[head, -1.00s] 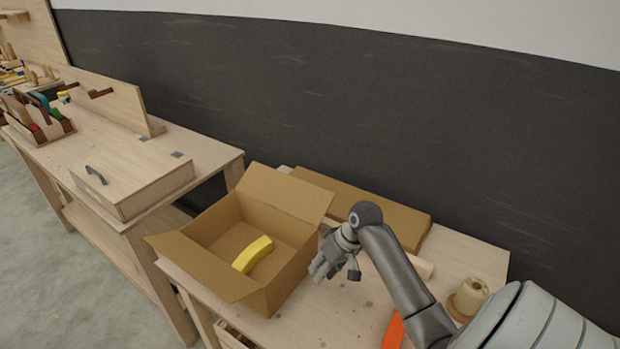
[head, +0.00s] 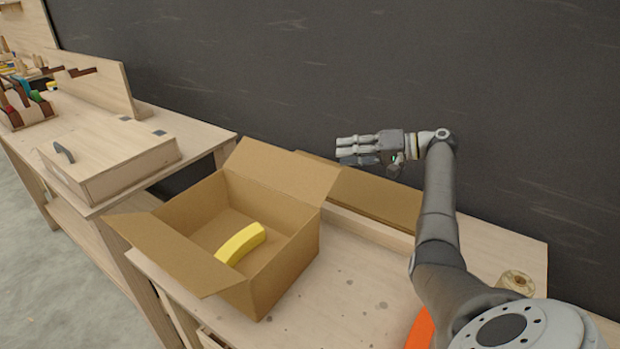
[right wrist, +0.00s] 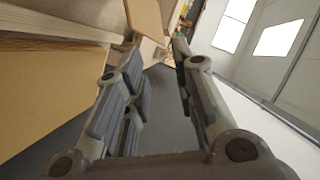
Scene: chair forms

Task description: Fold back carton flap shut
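The open carton (head: 285,268) stands on the near wooden bench with a yellow curved piece (head: 240,243) inside. Its back flap (head: 282,168) stands up and leans outward toward the wall. Its front flap (head: 170,252) is folded outward. My right gripper (head: 340,148) is raised behind and to the right of the back flap, with its fingers pointing left, apart from the carton. In the right wrist view its fingers (right wrist: 158,62) are spread with nothing between them. A tan board edge (right wrist: 145,18), perhaps the flap, shows beyond the fingertips. My left gripper is not in view.
A flat brown cardboard stack (head: 375,198) lies behind the carton by the dark wall (head: 300,70). A spool (head: 516,283) and an orange thing (head: 420,330) are at the right. A lidded wooden box (head: 110,160) sits on the left bench. Bench space right of the carton is clear.

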